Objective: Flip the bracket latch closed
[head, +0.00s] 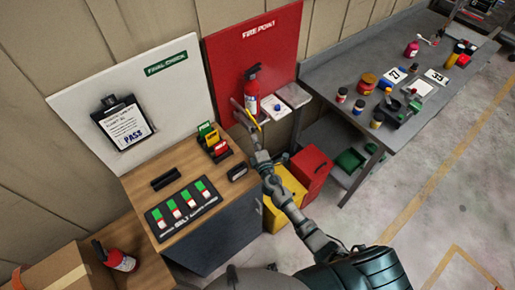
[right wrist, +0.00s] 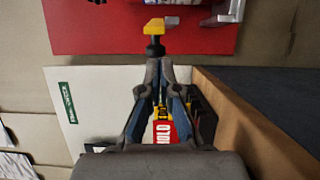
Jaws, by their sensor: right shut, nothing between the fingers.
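A red fire extinguisher (head: 252,88) stands upright against the red FIRE POINT board (head: 285,45). A slim yellow piece (head: 256,119), which may be the bracket latch, shows just below it beside my right gripper (head: 240,106). In the right wrist view, a yellow tab (right wrist: 160,25) on a dark stem lies just beyond the tips of my right gripper (right wrist: 154,60). The fingers are shut with nothing between them; I cannot tell whether they touch the stem. The bracket is mostly hidden, and the latch position is unclear. My left gripper is out of view.
A wooden-topped cabinet (head: 150,187) carries a switch panel (head: 183,210) and coloured tags. Red (head: 311,168) and yellow (head: 272,215) boxes stand near my right arm. A grey bench (head: 345,65) holds bottles at right.

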